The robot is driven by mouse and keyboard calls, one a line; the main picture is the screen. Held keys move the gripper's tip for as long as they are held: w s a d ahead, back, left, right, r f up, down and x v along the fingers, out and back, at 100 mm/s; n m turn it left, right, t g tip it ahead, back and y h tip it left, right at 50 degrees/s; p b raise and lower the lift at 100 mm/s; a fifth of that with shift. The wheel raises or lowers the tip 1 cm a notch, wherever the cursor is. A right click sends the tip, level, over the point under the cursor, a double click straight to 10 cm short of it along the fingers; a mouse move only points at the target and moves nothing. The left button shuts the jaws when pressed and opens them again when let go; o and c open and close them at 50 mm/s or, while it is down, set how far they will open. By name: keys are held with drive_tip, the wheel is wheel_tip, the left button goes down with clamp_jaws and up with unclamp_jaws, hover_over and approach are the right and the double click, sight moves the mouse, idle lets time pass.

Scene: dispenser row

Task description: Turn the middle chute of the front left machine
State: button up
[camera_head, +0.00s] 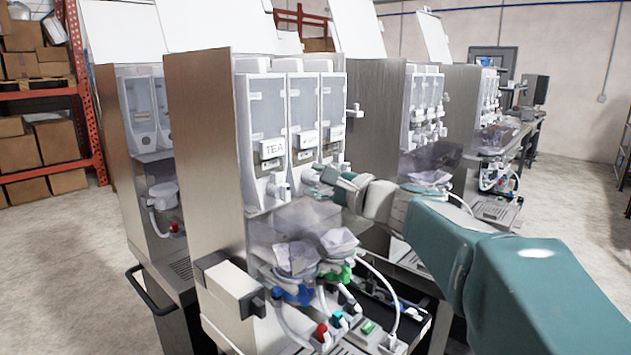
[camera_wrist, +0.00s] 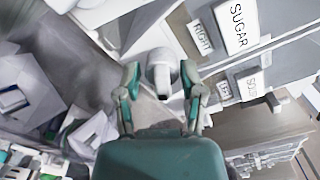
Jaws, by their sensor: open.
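The front machine (camera_head: 205,140) has three clear canisters, the left one labelled TEA. White chutes stick out under them; the left chute (camera_head: 278,188) shows plainly, and the middle chute (camera_head: 309,176) is close behind my gripper (camera_head: 335,184). In the wrist view my gripper (camera_wrist: 160,78) is open, with a white rounded chute (camera_wrist: 159,62) between its fingers. Gaps show on both sides of the chute.
Clear mixing bowls (camera_head: 295,225) sit below the chutes, with blue and green parts and hoses under them. A white box (camera_head: 230,285) juts from the machine's front left. Another machine (camera_head: 375,115) stands behind to the right. Labels SUGAR (camera_wrist: 237,25) and RIGHT (camera_wrist: 201,38) are beside the fingers.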

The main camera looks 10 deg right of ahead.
drive_tip(key=shift+d, duration=0.1)
clamp_jaws()
